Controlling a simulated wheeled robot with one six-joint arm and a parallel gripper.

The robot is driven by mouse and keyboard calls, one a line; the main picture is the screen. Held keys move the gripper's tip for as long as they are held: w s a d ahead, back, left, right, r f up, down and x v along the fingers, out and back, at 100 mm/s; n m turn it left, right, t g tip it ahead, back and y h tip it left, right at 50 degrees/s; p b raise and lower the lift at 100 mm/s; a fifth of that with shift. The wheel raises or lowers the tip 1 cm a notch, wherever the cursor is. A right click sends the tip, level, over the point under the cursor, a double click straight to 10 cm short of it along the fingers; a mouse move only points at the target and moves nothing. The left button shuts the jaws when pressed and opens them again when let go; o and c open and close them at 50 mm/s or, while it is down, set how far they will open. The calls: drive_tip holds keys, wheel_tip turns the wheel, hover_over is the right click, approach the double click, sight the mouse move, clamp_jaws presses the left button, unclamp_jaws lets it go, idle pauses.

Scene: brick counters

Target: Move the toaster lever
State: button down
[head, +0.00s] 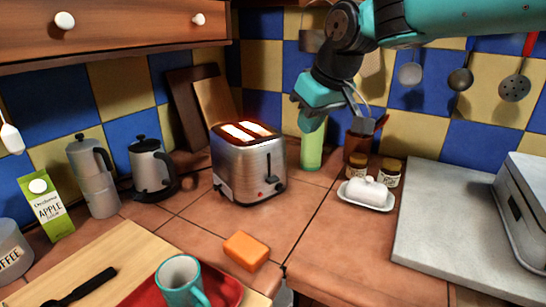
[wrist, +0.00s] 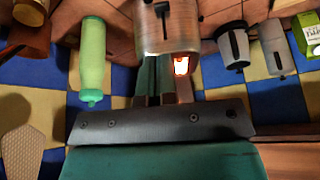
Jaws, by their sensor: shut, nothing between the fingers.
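The silver toaster (head: 235,165) stands on the tiled counter, with two pale bread slices in its orange-glowing slots. Its dark lever (head: 270,179) is on the front face and appears low in its vertical slot. In the wrist view the toaster (wrist: 182,28) is at the top, partly cut off. An orange glow shows at its edge. My teal gripper (head: 312,122) is shut and empty, above and to the right of the toaster, in front of the back wall. It is apart from the lever.
A green bottle (head: 312,150) stands behind the toaster, below my gripper. A kettle (head: 150,165) and moka pot (head: 93,175) are to the left. An orange sponge (head: 246,250) lies in front. A butter dish (head: 367,194) is to the right. Utensils hang behind my arm.

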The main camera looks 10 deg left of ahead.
drive_tip(key=shift+v, duration=0.95)
drive_tip(key=shift+d, duration=0.1)
drive_tip(key=s+d+f+g+p, duration=0.1)
drive_tip(key=s+d+p, duration=0.1)
drive_tip(key=s+d, duration=0.3)
drive_tip(key=s+d+f+m+g+p, duration=0.1)
drive_tip(key=s+d, duration=0.4)
drive_tip(key=s, duration=0.8)
drive_tip(key=s+d+f+m+g+p, duration=0.1)
drive_tip(key=s+d+p, duration=0.2)
drive_tip(key=s+d, duration=0.3)
drive_tip(key=s, duration=0.4)
drive_tip(key=shift+f+g, duration=0.15)
drive_tip(key=shift+g, duration=0.15)
